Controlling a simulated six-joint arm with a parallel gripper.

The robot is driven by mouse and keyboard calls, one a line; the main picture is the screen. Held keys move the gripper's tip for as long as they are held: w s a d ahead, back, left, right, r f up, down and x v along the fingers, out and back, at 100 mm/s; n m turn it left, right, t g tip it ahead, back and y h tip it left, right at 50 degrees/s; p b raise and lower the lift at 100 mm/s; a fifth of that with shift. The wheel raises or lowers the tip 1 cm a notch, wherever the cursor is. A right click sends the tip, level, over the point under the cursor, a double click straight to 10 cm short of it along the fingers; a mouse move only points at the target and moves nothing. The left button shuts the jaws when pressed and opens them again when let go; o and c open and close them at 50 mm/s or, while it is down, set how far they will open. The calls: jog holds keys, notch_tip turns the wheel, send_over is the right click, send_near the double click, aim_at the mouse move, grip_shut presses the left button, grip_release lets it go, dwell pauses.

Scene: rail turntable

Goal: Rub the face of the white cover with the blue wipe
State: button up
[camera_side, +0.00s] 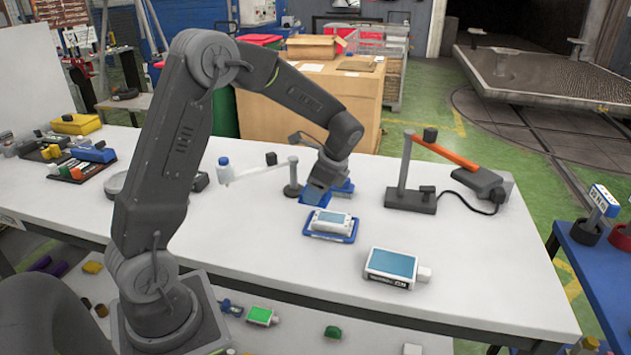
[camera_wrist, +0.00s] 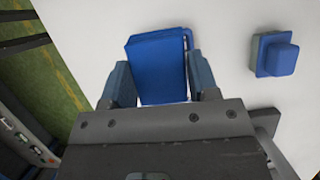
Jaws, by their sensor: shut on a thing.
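My gripper (camera_side: 318,190) is shut on the blue wipe (camera_side: 314,197), a blue block, above the white table. In the wrist view the wipe (camera_wrist: 158,66) sits between the two fingers of my gripper (camera_wrist: 160,82). A white case with a pale blue-grey face (camera_side: 331,220) lies in a blue tray (camera_side: 318,236), a little nearer the side camera than the wipe and apart from it. A second white case with a teal face (camera_side: 393,264) lies on the table nearer the front. I cannot tell for certain which one is the white cover.
A small blue block on a base (camera_wrist: 276,55) stands right of the wipe in the wrist view. A stand with a white arm (camera_side: 291,188) is left of my gripper; one with an orange arm (camera_side: 410,200) is to the right. The table's front right is clear.

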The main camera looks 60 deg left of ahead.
aim_at(317, 215)
jog(key=shift+f, duration=1.6)
jog(key=shift+w+d+f, duration=0.3)
jog(key=shift+w+f, duration=0.05)
jog(key=shift+f, duration=0.2)
jog(key=shift+w+d, duration=2.65)
jog(key=shift+s+a, duration=2.95)
jog(key=shift+r, duration=4)
